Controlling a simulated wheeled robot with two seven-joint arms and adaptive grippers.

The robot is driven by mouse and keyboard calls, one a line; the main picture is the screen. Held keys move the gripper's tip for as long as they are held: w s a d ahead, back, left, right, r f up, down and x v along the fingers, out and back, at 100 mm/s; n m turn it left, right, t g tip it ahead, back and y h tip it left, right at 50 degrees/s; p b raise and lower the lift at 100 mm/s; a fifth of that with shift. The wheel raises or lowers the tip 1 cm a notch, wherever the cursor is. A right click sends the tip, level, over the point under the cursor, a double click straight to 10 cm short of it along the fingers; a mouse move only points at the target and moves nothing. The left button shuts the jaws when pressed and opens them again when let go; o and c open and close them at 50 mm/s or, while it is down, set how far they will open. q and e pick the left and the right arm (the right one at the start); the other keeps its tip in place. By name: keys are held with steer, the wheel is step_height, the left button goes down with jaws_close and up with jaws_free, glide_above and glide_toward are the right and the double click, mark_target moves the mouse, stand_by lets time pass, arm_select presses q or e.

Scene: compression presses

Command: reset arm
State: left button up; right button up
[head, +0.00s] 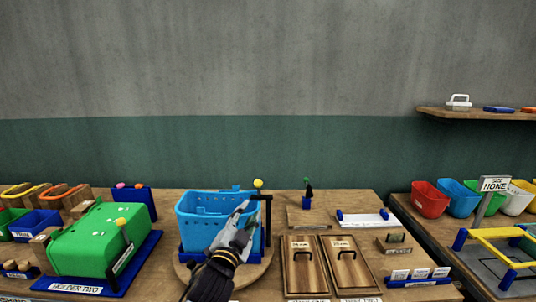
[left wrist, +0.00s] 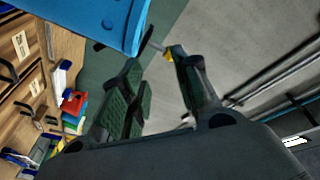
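My left gripper (head: 242,222) is in front of the right part of a blue basket (head: 200,204), fingers pointing up and away. In the left wrist view, its two dark fingers (left wrist: 154,58) stand apart with nothing held between them. The basket's blue wall (left wrist: 105,18) shows just beyond the fingers there. My right gripper is in neither view.
A green block (head: 85,242) in a blue holder stands left of the basket. Two wooden boards with handles (head: 304,268) lie to the right. Red, blue and green bins (head: 429,200) stand on the right table, and a shelf (head: 480,114) hangs above. The space over the tables is clear.

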arm_select(q)
steer(key=s+a+f+n+g+y, duration=0.25)
steer(key=s+a+f+g, duration=0.2)
steer(key=f, duration=0.45)
steer(key=s+a+f+n+g+y, duration=0.2)
steer(key=s+a+f+n+g, duration=0.25)
steer(key=f, duration=0.55)
steer(key=s+a+f+n+g, duration=0.1)
steer(key=s+a+f+g, duration=0.1)
steer(key=s+f, duration=0.35)
steer(key=s+a+f+n+g, duration=0.1)
steer(key=s+a+f+g, duration=0.15)
steer(key=s, duration=0.55)
steer(key=s+a+f+n+g, duration=0.1)
steer(key=s+a+f+g, duration=0.15)
steer(key=s, duration=0.45)
step_height(320, 180, down, 33)
steer(key=s+a, duration=0.1)
steer(key=s, duration=0.1)
steer(key=s+a+f, duration=0.3)
steer(key=s+f, duration=0.7)
steer(key=s, duration=0.1)
steer(key=s+a+f+g, duration=0.1)
steer(key=s+a+f, duration=0.1)
steer(key=s+f, duration=0.8)
steer(key=shift+s+a+m+g, duration=0.3)
steer(key=shift+s+a+m, duration=0.05)
steer(key=shift+a+m, duration=0.05)
arm_select(e)
steer(key=shift+w, duration=0.15)
